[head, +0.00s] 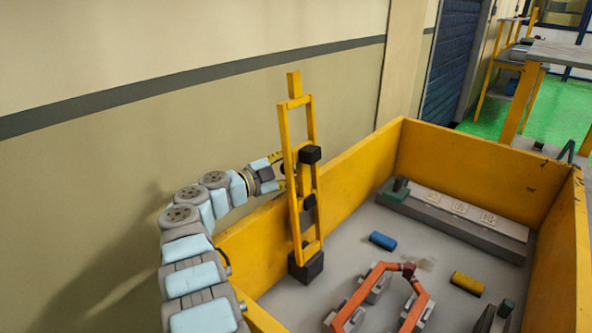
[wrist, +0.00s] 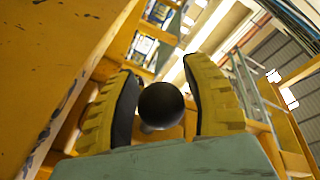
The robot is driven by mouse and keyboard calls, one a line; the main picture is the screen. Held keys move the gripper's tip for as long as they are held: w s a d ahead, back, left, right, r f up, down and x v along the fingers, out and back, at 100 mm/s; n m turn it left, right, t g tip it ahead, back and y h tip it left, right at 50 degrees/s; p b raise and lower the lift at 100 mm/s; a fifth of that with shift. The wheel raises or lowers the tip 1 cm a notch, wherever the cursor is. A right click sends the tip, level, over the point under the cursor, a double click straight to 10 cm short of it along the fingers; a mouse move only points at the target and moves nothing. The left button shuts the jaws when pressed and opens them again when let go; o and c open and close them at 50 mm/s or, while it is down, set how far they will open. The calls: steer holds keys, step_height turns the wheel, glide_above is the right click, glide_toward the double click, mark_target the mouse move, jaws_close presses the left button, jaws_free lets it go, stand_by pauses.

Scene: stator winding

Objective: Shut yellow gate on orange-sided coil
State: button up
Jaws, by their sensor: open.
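The yellow gate (head: 285,145) is a tall narrow frame that stands upright, leaning slightly, on a dark block (head: 306,265) beside the left wall of the yellow bin. A black knob (head: 310,154) sits on its upper half. The orange-sided coil (head: 383,268) is an angular arch on the bin floor, right of the gate, with grey blocks at its legs; the gate is not over it. My gripper (head: 291,168) is at the gate's upper half, partly hidden by the frame. In the wrist view, its open yellow fingers stand on either side of a round black knob (wrist: 161,104); contact is unclear.
The yellow bin (head: 470,165) has high walls around the coil. A blue block (head: 383,240), a yellow block (head: 467,283) and a long grey bar (head: 455,220) lie on its floor. A plain wall (head: 180,110) stands close behind my arm.

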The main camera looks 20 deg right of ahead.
jaws_close()
steer(key=shift+d+r+p, duration=0.1)
steer(key=shift+r+p, duration=0.15)
steer(key=shift+p, duration=0.25)
